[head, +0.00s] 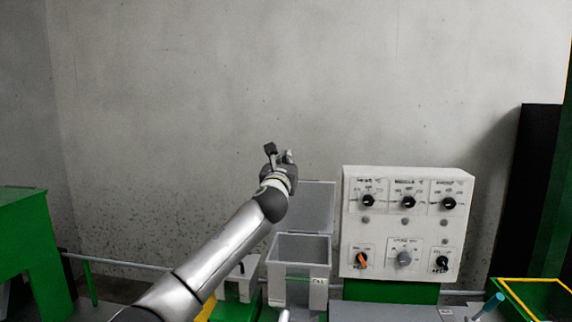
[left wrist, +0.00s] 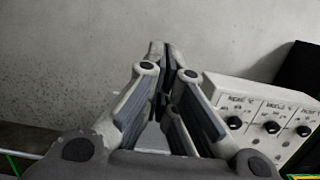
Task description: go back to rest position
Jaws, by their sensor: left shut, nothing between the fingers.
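My left gripper (head: 279,156) is raised in front of the bare wall, above the open grey box and to the left of the white control panel. In the left wrist view my left gripper (left wrist: 165,50) has its fingers together with nothing between them. No blue cable shows in either view. My right gripper is not in view.
The white control panel (head: 405,235) with several knobs stands right of the arm. A grey box (head: 300,285) with its lid up is below the gripper. Green blocks (head: 30,245) stand at left, and a yellow-rimmed green bin (head: 535,283) at lower right.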

